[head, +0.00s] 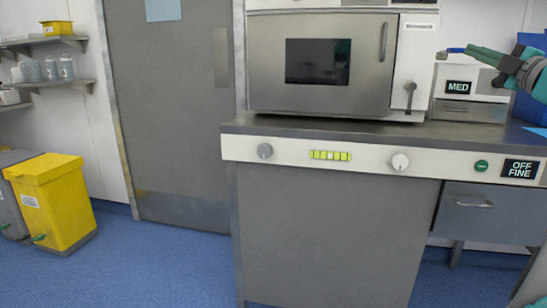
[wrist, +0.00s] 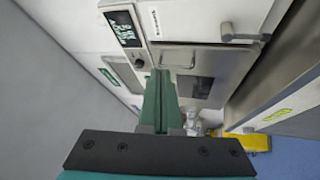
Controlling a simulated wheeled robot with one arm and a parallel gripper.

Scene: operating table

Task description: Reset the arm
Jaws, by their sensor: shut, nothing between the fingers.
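My gripper (head: 465,52) is at the upper right of the head view, its green fingers pointing left above the right part of the counter. It is in front of the small box with the MED display (head: 458,87). In the wrist view my gripper (wrist: 160,75) shows its green fingers lying together, with nothing between them. Most of my arm is outside the head view.
A metal oven-like cabinet (head: 320,62) with a window and handle stands on the grey counter (head: 330,129). The counter's front has knobs and an OFF FINE display (head: 520,169). A yellow bin (head: 60,203) stands left. Blue floor (head: 170,265) is clear before the door (head: 175,110).

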